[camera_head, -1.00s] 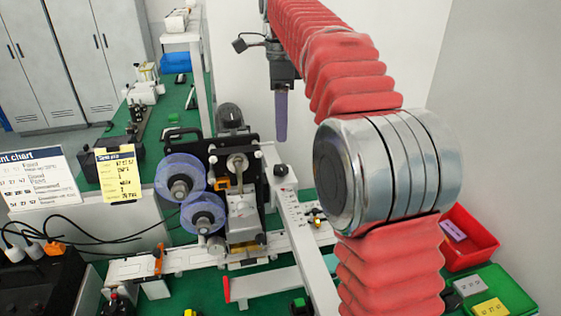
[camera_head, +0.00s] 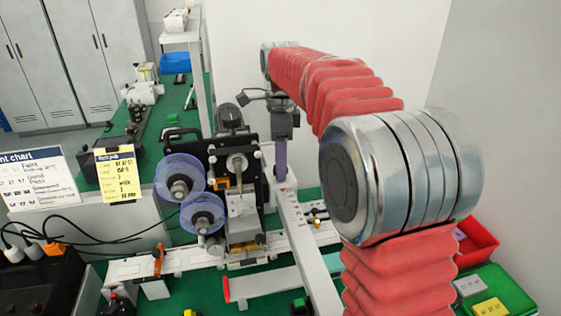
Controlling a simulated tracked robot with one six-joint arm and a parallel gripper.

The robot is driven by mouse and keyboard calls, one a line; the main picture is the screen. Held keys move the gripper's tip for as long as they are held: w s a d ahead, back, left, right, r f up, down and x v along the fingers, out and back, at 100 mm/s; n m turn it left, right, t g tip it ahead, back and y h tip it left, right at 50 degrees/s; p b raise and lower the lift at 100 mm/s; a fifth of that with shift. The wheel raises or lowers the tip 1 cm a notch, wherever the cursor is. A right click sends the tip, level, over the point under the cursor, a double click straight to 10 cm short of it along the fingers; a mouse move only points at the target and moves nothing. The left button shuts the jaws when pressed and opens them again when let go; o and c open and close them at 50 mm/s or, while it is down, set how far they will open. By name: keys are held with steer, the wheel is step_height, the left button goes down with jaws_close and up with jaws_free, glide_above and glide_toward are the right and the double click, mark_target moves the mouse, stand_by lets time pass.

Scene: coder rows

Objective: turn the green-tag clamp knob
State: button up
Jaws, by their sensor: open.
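My gripper (camera_head: 281,160) hangs down beyond the coder machine, its purple fingers seen almost edge-on, so the gap between them does not show; it is open. Its fingertips are at the top of the white post (camera_head: 286,186) at the far end of a white rail, where they overlap a black knob that is now mostly hidden. I cannot tell whether they touch it. I cannot make out a green tag on the post.
The coder (camera_head: 235,185) with two blue translucent reels (camera_head: 180,178) stands left of my gripper. A red bin (camera_head: 478,243) and a green tray (camera_head: 510,290) lie at right. My red-sleeved arm hides much of the right side.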

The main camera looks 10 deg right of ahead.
steer(key=c, duration=1)
steer(key=shift+n, duration=0.4)
steer(key=shift+c, duration=0.2)
steer(key=n, duration=0.8)
steer(key=shift+n, duration=0.3)
steer(key=n, duration=0.5)
steer(key=shift+w, duration=0.1)
steer(key=n, duration=0.5)
steer(key=shift+a, duration=0.1)
